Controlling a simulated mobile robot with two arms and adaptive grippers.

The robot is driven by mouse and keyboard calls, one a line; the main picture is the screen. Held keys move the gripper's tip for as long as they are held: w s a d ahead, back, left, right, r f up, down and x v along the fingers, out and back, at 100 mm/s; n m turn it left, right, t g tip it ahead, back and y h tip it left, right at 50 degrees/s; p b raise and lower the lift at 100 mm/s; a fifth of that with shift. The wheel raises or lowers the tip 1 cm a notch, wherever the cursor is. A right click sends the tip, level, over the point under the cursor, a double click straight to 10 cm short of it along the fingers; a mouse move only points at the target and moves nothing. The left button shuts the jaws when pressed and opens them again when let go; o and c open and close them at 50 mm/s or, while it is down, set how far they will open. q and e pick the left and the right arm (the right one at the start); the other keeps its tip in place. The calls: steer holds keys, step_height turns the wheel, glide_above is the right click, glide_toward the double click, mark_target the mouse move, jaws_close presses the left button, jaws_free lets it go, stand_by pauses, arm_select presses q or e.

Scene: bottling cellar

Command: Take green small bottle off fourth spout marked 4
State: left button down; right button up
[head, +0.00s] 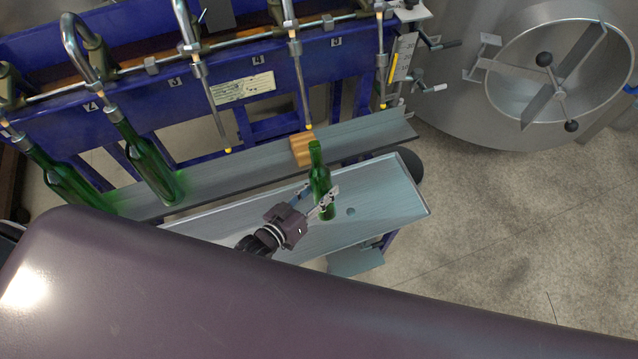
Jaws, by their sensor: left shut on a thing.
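The green small bottle (317,172) is roughly upright, neck up, over the grey drip tray (395,190) in front of the filler. My left gripper (321,199) is shut on its lower body. The bottle is clear of the spouts. I cannot tell whether its base touches the tray. The fourth spout (303,105) hangs empty, with a yellow tip, above a wooden block (302,149) on the bottle rail (372,138). My right gripper is not in view.
Two larger green bottles (146,160) (62,186) stand under the left spouts. The third spout (222,130) and the rightmost spout (382,85) are empty. A steel tank (470,100) stands at right. The right part of the tray is bare.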

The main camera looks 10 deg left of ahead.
arm_select(q)
steer(key=shift+s+d+r+p, duration=0.3)
steer(key=shift+s+d+p, duration=0.15)
steer(key=shift+s, duration=0.2)
steer(key=shift+s+d+r+p, duration=0.3)
steer(key=shift+s+d, duration=0.2)
steer(key=shift+s, duration=0.1)
steer(key=shift+s+d+r+p, duration=0.3)
steer(key=shift+s+d+p, duration=0.15)
steer(key=shift+s, duration=0.2)
